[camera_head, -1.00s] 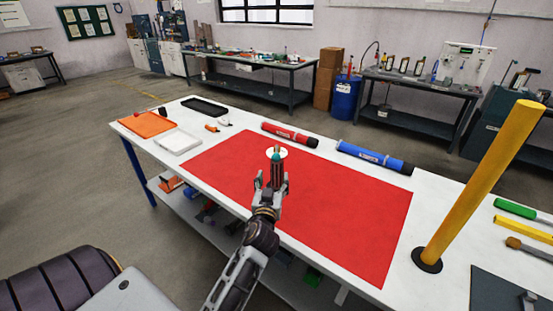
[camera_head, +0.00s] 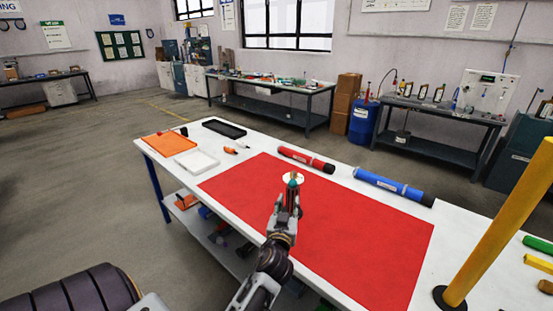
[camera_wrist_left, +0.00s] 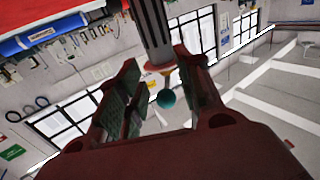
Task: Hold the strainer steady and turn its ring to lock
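My left gripper (camera_head: 284,215) is in front of my body, over the red mat (camera_head: 370,245). It seems to be shut on a small upright part, probably the strainer (camera_head: 292,178), with a pale round disc and a teal ball at its top. In the left wrist view the strainer (camera_wrist_left: 154,30) is a dark grey ribbed cylinder with a pinkish flange and a teal ball, between the two fingers of the left gripper (camera_wrist_left: 152,72). I cannot make out a separate locking ring. My right gripper is not in view.
A red tube (camera_head: 306,159) and a blue tube (camera_head: 393,187) lie along the table's far edge. An orange tray (camera_head: 170,144), a white tray (camera_head: 196,161) and a black tray (camera_head: 224,128) are at the left end. A yellow post (camera_head: 500,225) stands at right. The mat is otherwise clear.

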